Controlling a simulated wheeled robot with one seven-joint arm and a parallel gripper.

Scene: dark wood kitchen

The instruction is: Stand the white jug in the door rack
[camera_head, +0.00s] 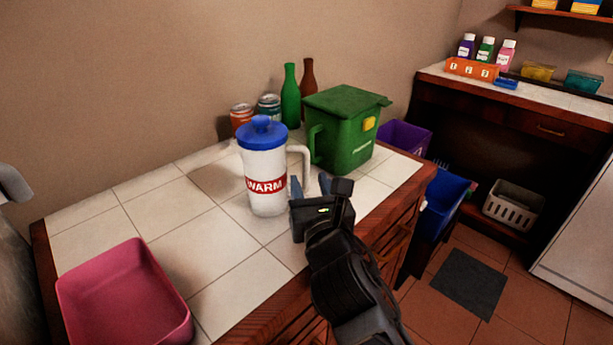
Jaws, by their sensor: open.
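The white jug (266,166) stands upright on the white tiled counter, with a blue lid, a red band reading "WARM" and a white handle on its right side. My gripper (310,187) is open at the jug's lower right, near the bottom of the handle. Its fingers point up toward the handle. I cannot tell whether they touch it or whether the handle lies between them. No door rack can be made out in this view.
A green lidded bin (342,135) stands behind and right of the jug. Behind are cans (268,106), a green bottle (291,97) and a brown bottle (308,82). A pink tub (124,290) sits front left. Clear tiles lie left of the jug. A white appliance (585,245) is far right.

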